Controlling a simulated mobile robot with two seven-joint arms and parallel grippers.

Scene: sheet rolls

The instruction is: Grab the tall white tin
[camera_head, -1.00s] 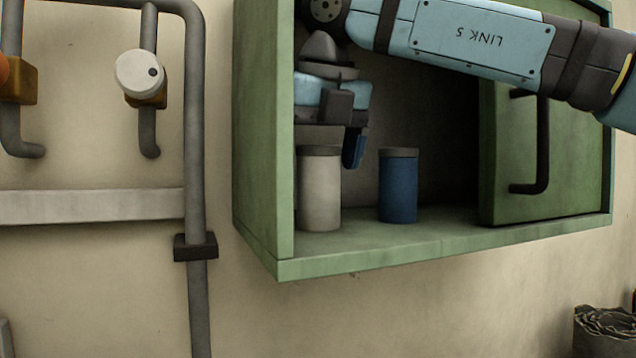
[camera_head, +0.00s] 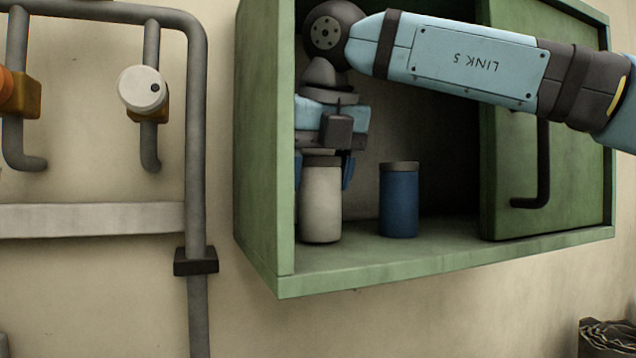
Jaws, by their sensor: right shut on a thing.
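The tall white tin (camera_head: 321,205) with a grey lid stands upright on the floor of the green cabinet, at its left side. My right gripper (camera_head: 322,172) points down from above and is shut on the tin's upper part. One blue finger shows along the tin's right side; the other is mostly hidden at the cabinet's left wall. My left gripper is not in view.
A blue tin (camera_head: 399,200) with a grey lid stands a little to the right. The green cabinet (camera_head: 262,150) has its left wall close beside the white tin. A green door panel with a dark handle (camera_head: 543,165) covers the right part. Pipes (camera_head: 196,120) run on the wall at left.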

